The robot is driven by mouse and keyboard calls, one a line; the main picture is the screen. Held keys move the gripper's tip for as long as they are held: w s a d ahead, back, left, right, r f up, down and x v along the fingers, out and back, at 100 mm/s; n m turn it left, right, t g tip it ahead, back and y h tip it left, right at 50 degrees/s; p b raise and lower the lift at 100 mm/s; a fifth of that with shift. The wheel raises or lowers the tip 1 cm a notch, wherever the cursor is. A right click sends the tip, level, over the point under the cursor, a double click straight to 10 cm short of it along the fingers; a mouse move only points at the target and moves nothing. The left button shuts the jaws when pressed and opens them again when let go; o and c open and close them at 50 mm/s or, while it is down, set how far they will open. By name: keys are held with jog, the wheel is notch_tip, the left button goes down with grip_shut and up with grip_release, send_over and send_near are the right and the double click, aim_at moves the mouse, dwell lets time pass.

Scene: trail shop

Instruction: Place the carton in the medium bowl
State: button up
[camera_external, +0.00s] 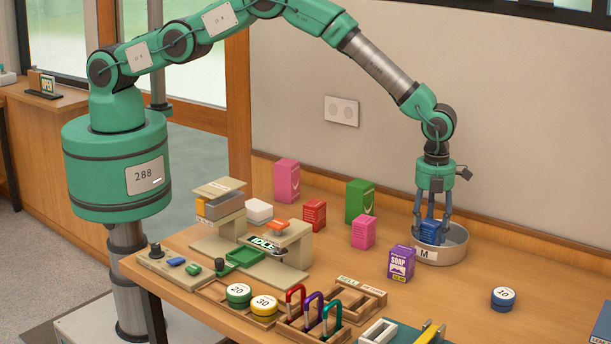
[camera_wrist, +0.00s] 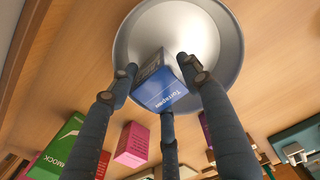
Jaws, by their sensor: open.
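The blue carton (camera_external: 431,231) is inside the metal bowl marked M (camera_external: 455,252), at the right of the counter. In the wrist view the carton (camera_wrist: 162,88) appears tilted, against the round grey inside of the bowl (camera_wrist: 140,30). My gripper (camera_external: 432,222) is right above the bowl, pointing down, with its fingers around the carton's upper part. In the wrist view my gripper (camera_wrist: 163,80) shows three dark fingers spread on different sides of the carton. It is open. The carton's underside is hidden, so its contact with the bowl floor cannot be seen.
A purple soap box (camera_external: 401,263) stands close left of the bowl. Pink (camera_external: 363,231), green (camera_external: 359,201) and red (camera_external: 314,214) boxes stand further left. A round weight marked 10 (camera_external: 503,298) is at the right.

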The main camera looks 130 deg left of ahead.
aim_at(429, 222)
notch_tip(429, 222, up, 12)
dwell(0.7)
jog(key=shift+r, duration=0.1)
dwell(0.7)
